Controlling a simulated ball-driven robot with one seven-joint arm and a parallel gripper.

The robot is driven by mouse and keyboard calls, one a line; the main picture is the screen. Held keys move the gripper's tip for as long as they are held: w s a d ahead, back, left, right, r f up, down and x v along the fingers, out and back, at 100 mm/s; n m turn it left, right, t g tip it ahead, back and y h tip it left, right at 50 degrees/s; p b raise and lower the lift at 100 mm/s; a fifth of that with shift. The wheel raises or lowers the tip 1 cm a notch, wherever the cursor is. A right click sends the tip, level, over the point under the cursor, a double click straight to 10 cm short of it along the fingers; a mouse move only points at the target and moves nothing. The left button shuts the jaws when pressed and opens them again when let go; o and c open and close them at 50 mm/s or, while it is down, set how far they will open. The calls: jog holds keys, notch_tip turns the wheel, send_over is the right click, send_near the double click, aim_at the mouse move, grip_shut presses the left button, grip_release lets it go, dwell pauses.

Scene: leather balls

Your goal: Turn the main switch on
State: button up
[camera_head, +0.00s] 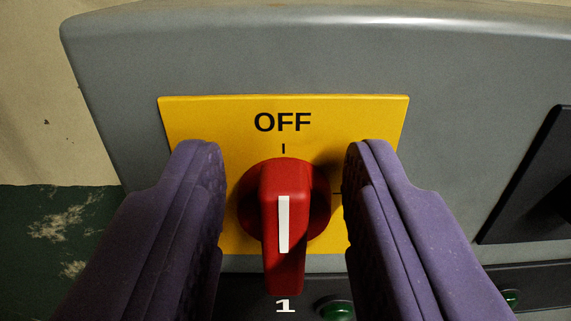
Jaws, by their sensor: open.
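The main switch is a red rotary knob (284,230) with a white pointer stripe, on a yellow plate (284,107). The plate reads "OFF" above the knob, with a short black mark under the word. The knob's handle stands vertical in the picture. A white "1" shows below it. My gripper (284,165) has two purple fingers, one on each side of the knob. The fingers are open, with a visible gap between each finger and the knob's handle. The fingers hide parts of the plate's left and right sides.
The plate sits on a grey cabinet (450,85) with rounded edges. A green button (335,309) is below the knob, and another green one (511,298) is at lower right. A dark panel (535,185) is at the right. A beige and green wall (45,110) is at the left.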

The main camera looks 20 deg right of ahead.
jog(key=c, duration=0.7)
jog(key=shift+b, duration=0.4)
jog(key=m+b, duration=0.2)
jog(key=b, duration=0.1)
jog(key=m+b, duration=0.3)
jog(key=d+f+m+b, duration=0.1)
jog(key=m+b, duration=0.2)
jog(key=shift+s+d+b, duration=0.1)
jog(key=shift+s+b, duration=0.15)
jog(key=shift+b, duration=0.05)
jog(key=m+b, duration=0.1)
jog(key=m, duration=0.1)
jog(key=m+b, duration=0.1)
jog(key=b, duration=0.1)
jog(key=m+b, duration=0.2)
jog(key=shift+d+f+m, duration=0.25)
jog(key=shift+f+m, duration=0.05)
jog(key=shift+f, duration=0.05)
jog(key=shift+s+f+m+b, duration=0.1)
jog(key=shift+f+m+b, duration=0.1)
jog(key=shift+m+b, duration=1.6)
jog(key=shift+m, duration=0.4)
